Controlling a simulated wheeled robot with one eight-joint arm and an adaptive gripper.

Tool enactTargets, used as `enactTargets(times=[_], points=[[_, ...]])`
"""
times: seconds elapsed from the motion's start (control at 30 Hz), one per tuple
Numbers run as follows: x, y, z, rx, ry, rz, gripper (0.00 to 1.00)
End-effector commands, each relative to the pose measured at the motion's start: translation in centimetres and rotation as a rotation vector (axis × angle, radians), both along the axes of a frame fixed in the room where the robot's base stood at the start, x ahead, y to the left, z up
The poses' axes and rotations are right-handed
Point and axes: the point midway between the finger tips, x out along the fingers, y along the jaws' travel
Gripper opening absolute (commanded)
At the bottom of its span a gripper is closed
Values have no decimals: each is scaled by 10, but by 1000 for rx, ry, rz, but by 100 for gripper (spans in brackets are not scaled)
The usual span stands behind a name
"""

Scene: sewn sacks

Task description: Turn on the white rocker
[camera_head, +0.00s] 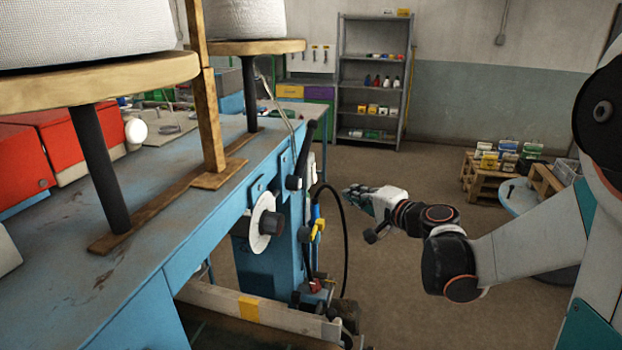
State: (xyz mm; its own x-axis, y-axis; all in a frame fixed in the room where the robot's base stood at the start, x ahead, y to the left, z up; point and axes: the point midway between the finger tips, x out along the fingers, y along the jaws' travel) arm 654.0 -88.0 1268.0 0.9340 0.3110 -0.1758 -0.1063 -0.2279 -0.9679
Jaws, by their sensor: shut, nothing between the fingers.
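My gripper (352,194) is in the middle of the view, shut and empty, pointing left toward the side of the blue machine bench (125,262). It appears apart from the bench, with a black cable close to its tips. On the bench's side are a white disc with a dark knob (266,223), a small black control (293,183) and a yellow handle (318,229). I cannot clearly make out a white rocker among these small parts.
Round wooden boards (110,82) on black posts carry white sacks above the bench. A black looping cable (344,240) hangs beside it. A grey shelf (373,68) stands at the back, and pallets with small boxes (477,184) at the right. The floor between is open.

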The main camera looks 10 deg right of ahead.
Motion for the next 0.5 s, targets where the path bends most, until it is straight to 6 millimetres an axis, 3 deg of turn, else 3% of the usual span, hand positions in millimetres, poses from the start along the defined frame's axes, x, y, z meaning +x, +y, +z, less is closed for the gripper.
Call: enactTargets(times=[0.2,0.5], points=[[-7,-24,-5,105,-52,-68,0],[-8,-27,-5,120,-59,-77,0]])
